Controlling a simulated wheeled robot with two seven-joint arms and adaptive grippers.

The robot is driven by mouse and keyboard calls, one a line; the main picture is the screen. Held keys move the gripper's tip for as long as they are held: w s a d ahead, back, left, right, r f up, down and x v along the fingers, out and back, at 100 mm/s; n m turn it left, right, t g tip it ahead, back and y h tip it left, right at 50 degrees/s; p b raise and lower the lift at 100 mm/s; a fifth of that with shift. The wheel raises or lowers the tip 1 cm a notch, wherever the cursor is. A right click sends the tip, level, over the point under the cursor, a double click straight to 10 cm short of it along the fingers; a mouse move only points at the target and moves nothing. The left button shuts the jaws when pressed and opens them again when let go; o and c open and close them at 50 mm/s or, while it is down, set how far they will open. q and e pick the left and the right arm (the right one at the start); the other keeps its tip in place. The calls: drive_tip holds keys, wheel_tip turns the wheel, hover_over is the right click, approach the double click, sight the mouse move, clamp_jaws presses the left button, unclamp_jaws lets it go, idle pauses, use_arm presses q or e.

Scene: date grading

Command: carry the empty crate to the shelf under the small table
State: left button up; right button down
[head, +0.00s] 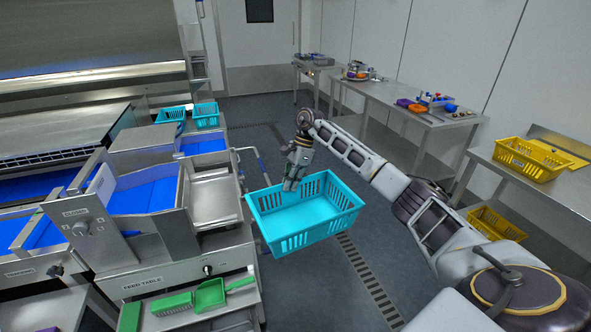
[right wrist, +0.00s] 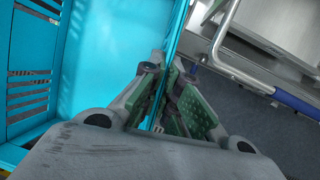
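The turquoise crate (head: 300,221) is empty, with slotted walls, and appears held in the air over the floor, right of the feed table. My right gripper (head: 291,184) is at its far wall. In the right wrist view, the green-padded fingers of my right gripper (right wrist: 172,112) close on the rim of the crate (right wrist: 108,62), one on each side. My left gripper is out of view. A small steel table (head: 314,64) stands at the far back; its lower part is small and hard to make out.
The feed table (head: 140,285) is at left, with green tools on its lower shelf. Two turquoise crates (head: 205,115) stand behind it. A long steel table (head: 400,110) and a table with a yellow crate (head: 530,160) line the right wall. The middle floor (head: 262,105) is clear.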

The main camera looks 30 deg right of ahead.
sight(280, 233)
drive_tip(key=s+a+f+n+g, duration=0.1)
drive_tip(key=s+a+f+n, duration=0.1)
drive_tip(key=f+n, duration=0.1)
drive_tip(key=s+a+f+n+g+h, duration=0.1)
drive_tip(key=s+a+f+n, duration=0.1)
drive_tip(key=f, duration=0.4)
drive_tip(key=s+a+f+n+g+h, duration=0.1)
drive_tip(key=s+a+f+n, duration=0.1)
drive_tip(key=a+f+n, duration=0.2)
drive_tip(key=shift+f, duration=0.5)
drive_tip(key=s+a+f+n+h, duration=0.4)
drive_tip(key=s+a+f+n, duration=0.3)
drive_tip(key=s+f+n, duration=0.3)
wheel_tip(280, 233, down, 3)
drive_tip(key=shift+s+n+g, duration=0.3)
drive_tip(key=shift+s+n, duration=0.1)
drive_tip(key=shift+s, duration=0.3)
